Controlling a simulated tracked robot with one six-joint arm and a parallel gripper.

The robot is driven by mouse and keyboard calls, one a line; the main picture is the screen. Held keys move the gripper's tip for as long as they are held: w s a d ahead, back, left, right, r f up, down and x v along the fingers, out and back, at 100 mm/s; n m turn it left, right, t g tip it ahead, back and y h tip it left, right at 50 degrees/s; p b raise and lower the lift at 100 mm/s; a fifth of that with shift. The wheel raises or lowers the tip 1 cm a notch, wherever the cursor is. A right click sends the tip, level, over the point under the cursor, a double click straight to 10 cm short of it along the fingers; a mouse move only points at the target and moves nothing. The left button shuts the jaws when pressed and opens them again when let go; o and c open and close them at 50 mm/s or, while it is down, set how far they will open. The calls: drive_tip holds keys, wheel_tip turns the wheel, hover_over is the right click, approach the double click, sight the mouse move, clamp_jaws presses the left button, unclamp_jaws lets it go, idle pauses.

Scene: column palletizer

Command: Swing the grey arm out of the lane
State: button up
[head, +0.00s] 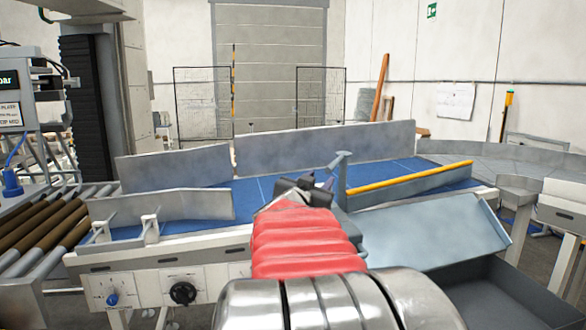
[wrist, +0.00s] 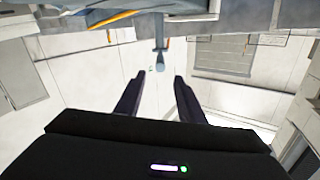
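The grey arm (head: 412,185) with a yellow top edge lies at a slant across the blue belt (head: 265,190) in the head view. A grey upright post with a short cross handle (head: 341,170) stands at its left end. My gripper (head: 308,187) is just left of this post, partly hidden behind my red sleeve. In the wrist view, my gripper's two dark fingers (wrist: 157,82) are apart with nothing between them. The handle post (wrist: 160,62) shows beyond the gap between the tips, apart from them. The yellow edge (wrist: 115,18) shows at the top.
Grey side guards (head: 325,147) line the belt's far side, and a shorter guard (head: 165,207) stands on the near left. A sloped grey plate (head: 435,235) is at the near right. Brown rollers (head: 40,235) lie left; a curved conveyor (head: 480,158) leads off right.

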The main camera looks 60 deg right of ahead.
sight(331, 167)
drive_tip(key=shift+w+d, duration=0.45)
drive_tip(key=shift+d, duration=1.8)
drive_tip(key=shift+w+d, duration=0.45)
drive_tip(key=shift+d, duration=1.75)
drive_tip(key=shift+w+d, duration=0.45)
drive_tip(key=shift+d, duration=1.8)
drive_tip(key=shift+c, duration=0.2)
clamp_jaws()
